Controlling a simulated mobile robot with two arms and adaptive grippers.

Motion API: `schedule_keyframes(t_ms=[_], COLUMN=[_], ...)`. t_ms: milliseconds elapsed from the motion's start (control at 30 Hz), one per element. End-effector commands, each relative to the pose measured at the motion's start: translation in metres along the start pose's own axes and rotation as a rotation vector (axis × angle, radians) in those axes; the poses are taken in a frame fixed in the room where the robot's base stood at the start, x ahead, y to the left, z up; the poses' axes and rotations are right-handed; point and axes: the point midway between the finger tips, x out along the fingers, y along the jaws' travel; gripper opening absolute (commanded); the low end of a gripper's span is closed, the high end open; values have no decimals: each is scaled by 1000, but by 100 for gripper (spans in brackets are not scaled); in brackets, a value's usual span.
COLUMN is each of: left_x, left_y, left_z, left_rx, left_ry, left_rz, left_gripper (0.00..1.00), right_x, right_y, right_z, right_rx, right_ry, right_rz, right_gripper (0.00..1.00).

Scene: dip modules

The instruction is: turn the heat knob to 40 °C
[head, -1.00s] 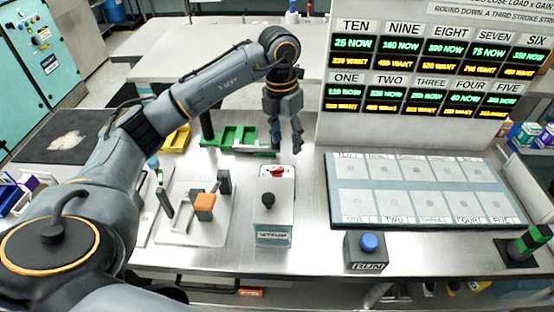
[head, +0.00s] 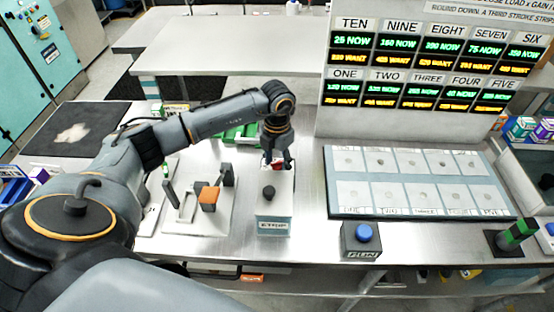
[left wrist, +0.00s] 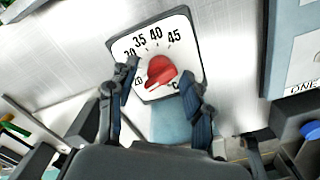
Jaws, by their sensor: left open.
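The heat knob is red and sits on a white dial plate (left wrist: 185,32) in the left wrist view. The knob (left wrist: 158,72) seems to have its narrow end toward the lower left, by the low numbers and away from the 40 mark; its exact reading is unclear. My left gripper (left wrist: 158,92) is open, with one finger on each side of the knob and a visible gap to it. In the head view the left gripper (head: 277,163) is over the back of the box (head: 274,207), pointing down and largely hiding the dial. My right gripper is not in view.
A black knob (head: 268,192) stands on the box in front of the dial. A blue RUN button (head: 363,233) and a sample board (head: 335,208) are to the right. Screens (head: 352,40) stand behind.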

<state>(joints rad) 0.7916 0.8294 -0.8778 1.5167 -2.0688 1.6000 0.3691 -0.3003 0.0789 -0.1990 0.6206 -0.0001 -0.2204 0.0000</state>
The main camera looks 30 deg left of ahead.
Motion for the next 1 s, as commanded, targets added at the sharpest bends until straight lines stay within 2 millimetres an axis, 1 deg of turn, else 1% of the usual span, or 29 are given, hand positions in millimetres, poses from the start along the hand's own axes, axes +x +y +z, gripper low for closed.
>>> schedule_keyframes(t_ms=[100,300,333,467,500,567,600,767,1000], left_x=[4,4,4,4,4,4,4,4,6], left_y=[0,0,0,0,0,0,0,0,0], left_z=[0,0,0,0,0,0,0,0,0], left_rx=[0,0,0,0,0,0,0,5,74], left_ry=[1,1,1,1,1,1,1,0,-1], left_rz=[0,0,0,0,0,0,0,0,-1], left_gripper=[50,50,48,22,13,1,0,0,0], right_x=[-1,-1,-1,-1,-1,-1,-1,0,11], right_y=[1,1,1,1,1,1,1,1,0], right_z=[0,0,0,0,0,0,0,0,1], right_rx=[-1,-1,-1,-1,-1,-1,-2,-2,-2], right_ry=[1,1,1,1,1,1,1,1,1], right_rz=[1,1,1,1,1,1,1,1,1], right_gripper=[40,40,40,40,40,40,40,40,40])
